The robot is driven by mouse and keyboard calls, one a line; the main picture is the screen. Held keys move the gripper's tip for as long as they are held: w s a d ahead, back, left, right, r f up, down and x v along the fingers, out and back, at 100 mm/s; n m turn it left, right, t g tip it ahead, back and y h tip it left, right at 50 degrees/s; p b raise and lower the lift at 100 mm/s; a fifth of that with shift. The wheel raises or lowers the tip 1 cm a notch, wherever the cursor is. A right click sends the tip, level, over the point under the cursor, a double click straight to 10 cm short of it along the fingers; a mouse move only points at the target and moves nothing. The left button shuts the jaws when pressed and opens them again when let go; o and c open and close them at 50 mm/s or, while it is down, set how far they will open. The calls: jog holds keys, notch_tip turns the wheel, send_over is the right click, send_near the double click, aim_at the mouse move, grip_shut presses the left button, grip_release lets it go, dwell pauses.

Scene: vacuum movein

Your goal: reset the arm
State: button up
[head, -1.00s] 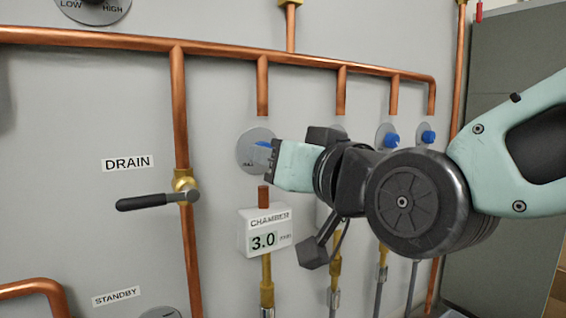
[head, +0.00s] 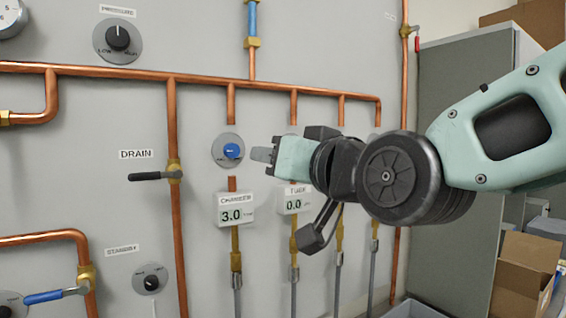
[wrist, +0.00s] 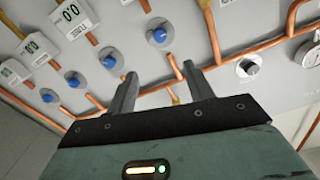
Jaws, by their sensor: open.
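My gripper (head: 264,155) is in front of the grey panel, just right of the blue knob (head: 232,151) above the chamber display (head: 236,209), which reads 3.0. In the head view its fingers look apart from that knob. In the wrist view my gripper (wrist: 159,88) is open, with its two fingers spread and nothing between them. A blue knob (wrist: 158,35) shows beyond the fingers, along with several more knobs to the left. My arm comes in from the right and hides part of the panel.
Copper pipes (head: 200,73) run across the panel. The drain valve's black lever (head: 150,176) sticks out to the left. A blue-handled valve (head: 52,297) is at lower left. A grey cabinet (head: 465,120) and an open cardboard box (head: 525,270) stand at the right.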

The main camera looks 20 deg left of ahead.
jog(key=shift+f, duration=0.1)
dwell(0.3)
jog(key=s+d+f+g+h+b, duration=0.1)
jog(key=s+d+f+g+h, duration=0.15)
jog(key=f, duration=0.35)
jog(key=s+d+f+g+h, duration=0.1)
jog(key=d+f+h, duration=0.1)
jog(key=d+f, duration=0.35)
jog(key=s+d+f+g+h+b, duration=0.1)
jog(key=s+d+f+g+h, duration=0.1)
jog(key=f, duration=0.6)
jog(key=s+d+f+g+h, duration=0.3)
jog(key=s+d+f, duration=0.4)
jog(key=d, duration=0.2)
jog(key=s+d+f+g+h, duration=0.3)
jog(key=s+d+f, duration=0.3)
jog(key=d, duration=0.3)
jog(key=shift+s+d+f+h+b, duration=0.35)
jog(key=shift+s+d+b, duration=0.05)
jog(key=shift+s, duration=0.3)
